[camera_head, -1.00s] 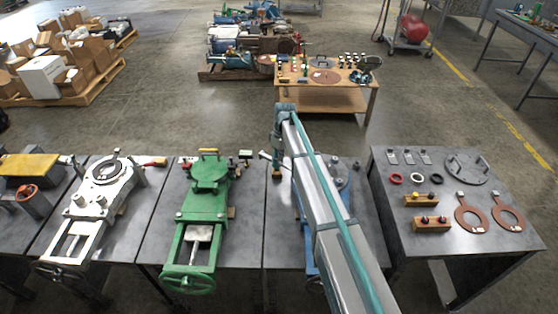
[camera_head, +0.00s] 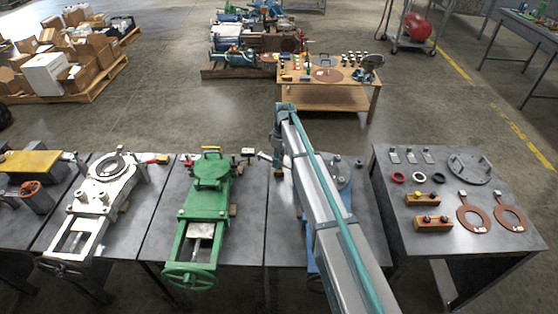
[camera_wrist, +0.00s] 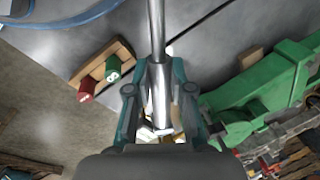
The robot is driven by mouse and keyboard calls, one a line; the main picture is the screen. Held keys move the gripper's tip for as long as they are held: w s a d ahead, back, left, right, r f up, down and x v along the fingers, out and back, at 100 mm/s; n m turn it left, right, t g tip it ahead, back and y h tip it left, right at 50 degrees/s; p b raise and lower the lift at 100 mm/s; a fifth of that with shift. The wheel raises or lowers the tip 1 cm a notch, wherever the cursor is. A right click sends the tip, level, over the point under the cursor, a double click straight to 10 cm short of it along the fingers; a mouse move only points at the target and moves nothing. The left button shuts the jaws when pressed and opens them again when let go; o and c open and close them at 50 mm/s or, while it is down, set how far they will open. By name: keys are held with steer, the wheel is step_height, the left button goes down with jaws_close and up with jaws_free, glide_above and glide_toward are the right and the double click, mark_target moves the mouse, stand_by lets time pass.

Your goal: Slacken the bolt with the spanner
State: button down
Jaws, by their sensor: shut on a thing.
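My gripper (camera_wrist: 160,110) is shut on the shaft of a bright metal spanner (camera_wrist: 157,35) in the wrist view. The shaft runs up the picture and out of the top edge, so its far end is hidden. In the head view, my gripper (camera_head: 278,165) is low over the table left of the blue valve, and a short pale piece of the spanner (camera_head: 264,157) shows to its left. The blue valve is mostly behind my arm; a curved blue edge (camera_wrist: 90,17) shows at the wrist view's top left. I cannot make out the bolt or whether the spanner touches it.
A green valve (camera_head: 208,195) stands left of my gripper; its body (camera_wrist: 260,95) fills the wrist view's right. A wooden block with red and green pieces (camera_wrist: 105,66) lies left of the spanner. The right table (camera_head: 395,225) holds rings and gaskets.

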steer(key=shift+s+a, duration=0.1)
steer(key=shift+s, duration=0.15)
stand_by(0.4)
steer(key=shift+s+a+n, duration=0.15)
steer(key=shift+s+n, duration=0.2)
steer(key=shift+n, duration=0.15)
steer(key=shift+s+a, duration=0.15)
steer(key=shift+s, duration=0.15)
steer(key=shift+s+a+n, duration=0.1)
steer(key=shift+s+n, duration=0.2)
steer(key=shift+n, duration=0.2)
steer(key=shift+s, duration=0.2)
steer(key=shift+s+n, duration=0.15)
steer(key=shift+n, duration=0.15)
steer(key=shift+s+a+n+h, duration=0.2)
steer(key=shift+s+n+h, duration=0.1)
steer(key=shift+s+n, duration=0.25)
steer(key=shift+s, duration=0.1)
stand_by(0.6)
steer(key=shift+s+a+n+p, duration=0.1)
steer(key=shift+s+n+p, duration=0.2)
steer(key=shift+s+n, duration=0.25)
